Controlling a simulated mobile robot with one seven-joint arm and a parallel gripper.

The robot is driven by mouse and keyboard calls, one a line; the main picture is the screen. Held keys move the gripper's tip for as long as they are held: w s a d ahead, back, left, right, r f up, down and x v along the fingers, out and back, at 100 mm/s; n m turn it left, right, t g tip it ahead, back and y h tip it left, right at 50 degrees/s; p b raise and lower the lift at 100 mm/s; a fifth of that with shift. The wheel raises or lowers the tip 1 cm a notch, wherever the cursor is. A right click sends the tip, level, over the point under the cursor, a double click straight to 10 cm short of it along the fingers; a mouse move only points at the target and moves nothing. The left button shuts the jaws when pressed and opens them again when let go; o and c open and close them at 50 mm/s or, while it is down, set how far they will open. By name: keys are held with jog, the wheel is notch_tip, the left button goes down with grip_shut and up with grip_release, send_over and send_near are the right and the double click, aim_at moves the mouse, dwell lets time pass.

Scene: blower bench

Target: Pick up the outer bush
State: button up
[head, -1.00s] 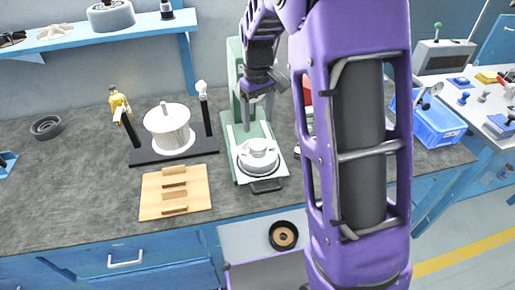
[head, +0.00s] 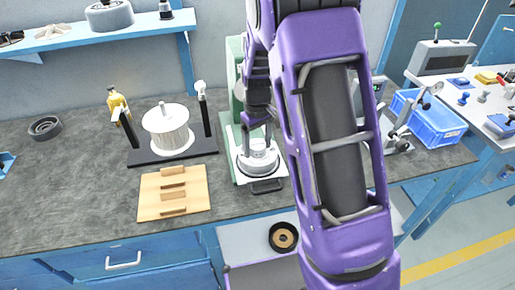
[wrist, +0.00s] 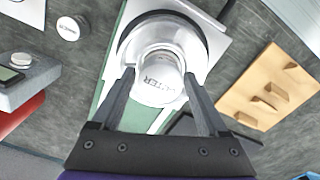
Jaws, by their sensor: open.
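The outer bush (wrist: 158,88) is a bright silver cylinder with lettering that partly reads "TER". It sits on a round stepped metal piece on the press's white base plate (wrist: 112,62). My gripper (wrist: 159,77) is open, with one dark finger on each side of the bush in the wrist view. I cannot tell whether the fingers touch it. In the head view my gripper (head: 258,132) is directly above the round metal piece (head: 258,163), and its fingers hide most of the bush.
The green press (head: 238,80) stands behind my gripper. A blue bin (head: 435,118) is at the right.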

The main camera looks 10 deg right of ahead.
grip_shut()
jog(key=shift+r, duration=0.15)
